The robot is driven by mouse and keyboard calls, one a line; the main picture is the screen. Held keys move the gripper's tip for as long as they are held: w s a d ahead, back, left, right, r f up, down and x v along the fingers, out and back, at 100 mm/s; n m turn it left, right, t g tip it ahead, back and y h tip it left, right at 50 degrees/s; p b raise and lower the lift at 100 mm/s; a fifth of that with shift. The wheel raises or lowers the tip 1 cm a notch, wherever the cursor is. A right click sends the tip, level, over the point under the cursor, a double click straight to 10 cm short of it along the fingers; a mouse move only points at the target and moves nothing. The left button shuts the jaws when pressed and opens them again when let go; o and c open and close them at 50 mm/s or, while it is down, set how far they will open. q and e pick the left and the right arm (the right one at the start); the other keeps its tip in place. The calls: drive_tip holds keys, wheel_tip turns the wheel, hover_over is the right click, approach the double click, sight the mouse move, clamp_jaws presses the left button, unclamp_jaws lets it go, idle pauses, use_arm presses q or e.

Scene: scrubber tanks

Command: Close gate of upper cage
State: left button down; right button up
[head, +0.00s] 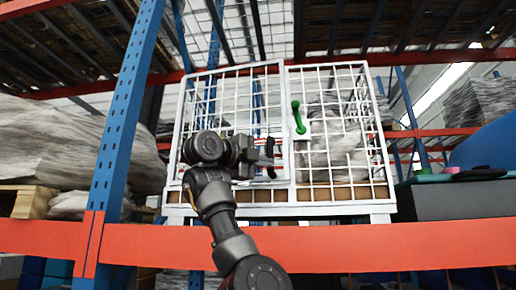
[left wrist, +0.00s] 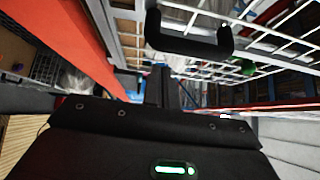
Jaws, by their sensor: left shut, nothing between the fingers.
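The upper cage (head: 338,193) is a white wire-mesh box on the rack shelf. Its front has a left mesh panel (head: 229,72) and a right mesh panel (head: 327,68) that meet near the middle. The left panel's top edge slants; I cannot tell how far it stands open. A green handle (head: 298,117) is on the right panel near the seam; a green piece also shows in the left wrist view (left wrist: 247,67). My left gripper (head: 269,159) is shut and empty in front of the left panel, left of and below the handle. I cannot tell whether it touches the mesh. My right gripper is not in view.
An orange beam (head: 350,246) crosses below the cage, and a blue upright (head: 120,120) stands to its left. Wrapped goods (head: 55,140) lie on a pallet at the left. A dark grey box (head: 452,198) stands to the right of the cage.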

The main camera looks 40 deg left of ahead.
use_arm(q)
drive_tip(key=shift+w+a+p, duration=0.3)
drive_tip(key=shift+w+a, duration=0.3)
drive_tip(key=w+p, duration=0.1)
drive_tip(key=w+a+n+y, duration=0.1)
drive_tip(key=w+y+p, duration=0.1)
drive_tip(key=shift+w+a+r+p, duration=0.25)
drive_tip(key=shift+w+p, duration=0.05)
drive_tip(key=shift+w+n+y, duration=0.15)
drive_tip(key=shift+n+y, duration=0.15)
drive_tip(key=shift+f, duration=0.1)
